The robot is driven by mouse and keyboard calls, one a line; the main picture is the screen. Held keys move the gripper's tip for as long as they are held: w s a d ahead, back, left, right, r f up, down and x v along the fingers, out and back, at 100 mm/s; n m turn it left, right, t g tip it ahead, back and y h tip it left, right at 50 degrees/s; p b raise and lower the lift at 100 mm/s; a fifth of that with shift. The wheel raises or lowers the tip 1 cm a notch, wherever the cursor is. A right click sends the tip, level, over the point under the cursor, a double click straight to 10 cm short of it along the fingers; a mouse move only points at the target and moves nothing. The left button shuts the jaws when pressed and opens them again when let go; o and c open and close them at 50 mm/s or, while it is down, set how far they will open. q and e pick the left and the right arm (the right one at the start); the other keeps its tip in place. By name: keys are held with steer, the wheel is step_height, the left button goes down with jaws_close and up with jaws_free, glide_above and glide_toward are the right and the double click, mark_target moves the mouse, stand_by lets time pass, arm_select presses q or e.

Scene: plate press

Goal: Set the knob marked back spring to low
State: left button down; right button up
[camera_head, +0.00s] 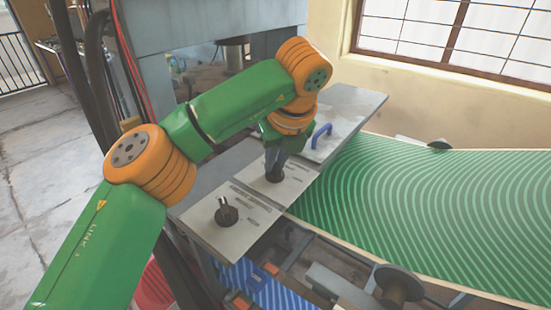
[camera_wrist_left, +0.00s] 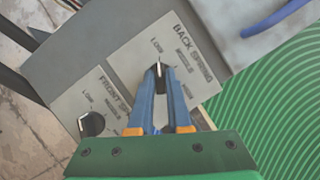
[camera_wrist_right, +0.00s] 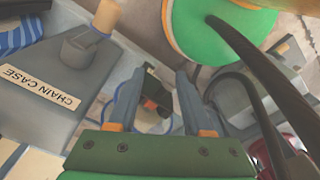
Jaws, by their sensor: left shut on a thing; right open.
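The back spring knob (camera_head: 274,174) is a dark round knob on a grey plate. In the left wrist view this knob (camera_wrist_left: 159,84) sits between the fingers of my left gripper (camera_wrist_left: 160,74), which is shut on it. Its light pointer mark points up in that view, toward the printed word Low. The gripper partly hides the knob and its scale. My left gripper also shows in the head view (camera_head: 275,160), reaching down onto the plate. My right gripper (camera_wrist_right: 155,80) is open and empty, and is outside the head view.
The front spring knob (camera_head: 227,213) is on the neighbouring plate, and also shows in the left wrist view (camera_wrist_left: 92,124). A blue handle (camera_head: 321,135) stands behind. A green striped board (camera_head: 430,210) lies right. A chain case (camera_wrist_right: 55,85) is left of my right gripper.

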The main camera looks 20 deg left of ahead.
arm_select(q)
steer(key=shift+r, duration=0.15)
steer(key=c, duration=0.9)
jaws_free()
steer(key=shift+o, duration=0.2)
steer(key=v, duration=0.7)
steer(key=shift+p, duration=0.3)
